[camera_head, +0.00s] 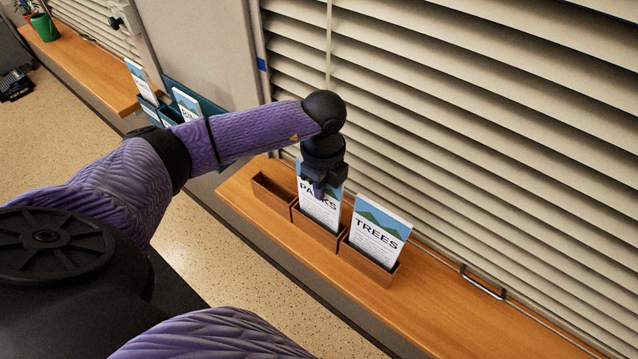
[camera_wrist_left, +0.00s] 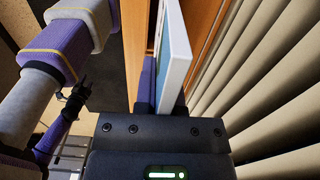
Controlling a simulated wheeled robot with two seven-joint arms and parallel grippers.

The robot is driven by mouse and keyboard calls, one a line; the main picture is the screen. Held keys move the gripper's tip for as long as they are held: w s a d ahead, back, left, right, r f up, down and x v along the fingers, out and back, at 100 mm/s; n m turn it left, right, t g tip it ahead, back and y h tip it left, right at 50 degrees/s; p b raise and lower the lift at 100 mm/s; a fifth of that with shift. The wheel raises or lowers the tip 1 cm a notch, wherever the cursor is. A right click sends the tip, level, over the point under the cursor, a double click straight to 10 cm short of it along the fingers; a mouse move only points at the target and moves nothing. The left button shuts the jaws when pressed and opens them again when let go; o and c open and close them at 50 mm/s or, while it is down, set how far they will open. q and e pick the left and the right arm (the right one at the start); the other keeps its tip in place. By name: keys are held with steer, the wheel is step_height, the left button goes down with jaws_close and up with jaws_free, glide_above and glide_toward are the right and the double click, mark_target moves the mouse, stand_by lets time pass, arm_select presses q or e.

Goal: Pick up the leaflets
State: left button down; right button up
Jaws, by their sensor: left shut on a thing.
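The PARKS leaflets (camera_head: 318,209) stand upright in the middle compartment of a brown three-part holder (camera_head: 318,232) on the wooden sill. My left gripper (camera_head: 320,190) reaches down from above and is shut on their upper part, hiding some of the lettering. In the left wrist view, the white edge and blue face of the leaflets (camera_wrist_left: 176,58) rise from the jaws. The TREES leaflets (camera_head: 376,234) stand in the right compartment, apart from my gripper. The left compartment (camera_head: 272,193) looks empty.
Slatted blinds (camera_head: 480,130) rise close behind the sill (camera_head: 450,310). A teal rack (camera_head: 170,112) with more leaflets hangs on the wall at the left. A green plant pot (camera_head: 45,27) stands on the far sill. The sill right of the holder is mostly clear.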

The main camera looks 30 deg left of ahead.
arm_select(q)
step_height(320, 180, up, 10)
steer(key=shift+r+b, duration=0.1)
steer(key=shift+b, duration=0.25)
stand_by(0.7)
